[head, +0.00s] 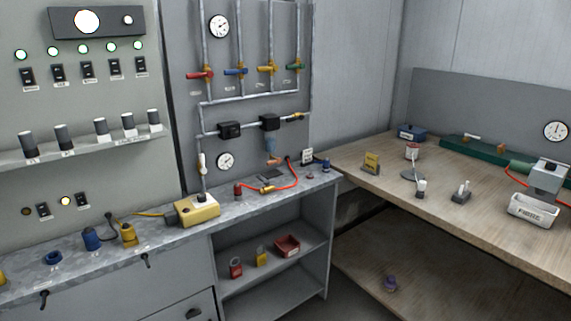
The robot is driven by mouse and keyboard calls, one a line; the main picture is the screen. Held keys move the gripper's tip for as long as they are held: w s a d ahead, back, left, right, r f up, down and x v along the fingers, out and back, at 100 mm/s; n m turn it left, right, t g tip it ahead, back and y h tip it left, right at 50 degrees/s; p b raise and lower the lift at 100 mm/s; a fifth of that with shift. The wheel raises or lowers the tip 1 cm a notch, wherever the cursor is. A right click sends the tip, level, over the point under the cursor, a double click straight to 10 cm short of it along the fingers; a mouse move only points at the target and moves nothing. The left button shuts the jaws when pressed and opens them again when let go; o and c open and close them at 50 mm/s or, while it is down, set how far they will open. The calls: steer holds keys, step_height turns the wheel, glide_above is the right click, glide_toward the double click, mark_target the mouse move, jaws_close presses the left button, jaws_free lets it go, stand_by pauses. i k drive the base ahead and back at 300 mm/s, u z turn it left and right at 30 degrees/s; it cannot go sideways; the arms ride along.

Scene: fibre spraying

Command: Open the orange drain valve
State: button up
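Several valves sit in a row on the vertical pipes of the grey wall panel: red (200,75), blue (236,71), yellow-orange (267,69) and green (295,66). Their handles look roughly level. A small yellow-orange fitting (296,117) sits on the lower pipe, right of a black box (270,122). I cannot tell which of these two orange-toned parts is the drain valve, as the labels are too small to read. My gripper and arm do not show in this view.
A grey counter (110,257) below the panel holds a yellow box (198,210), a red hose (290,183) and small fittings. A control panel with switches (87,69) stands left. A wooden bench (492,232) with a tray marked FIBRE (533,211) stands right.

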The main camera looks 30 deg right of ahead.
mark_target(278, 161)
steer(key=z, duration=4.4)
steer(key=i, duration=0.1)
steer(key=u, duration=3.05)
steer(key=k, duration=0.7)
steer(key=u, duration=0.7)
steer(key=i, duration=1)
steer(key=z, duration=0.15)
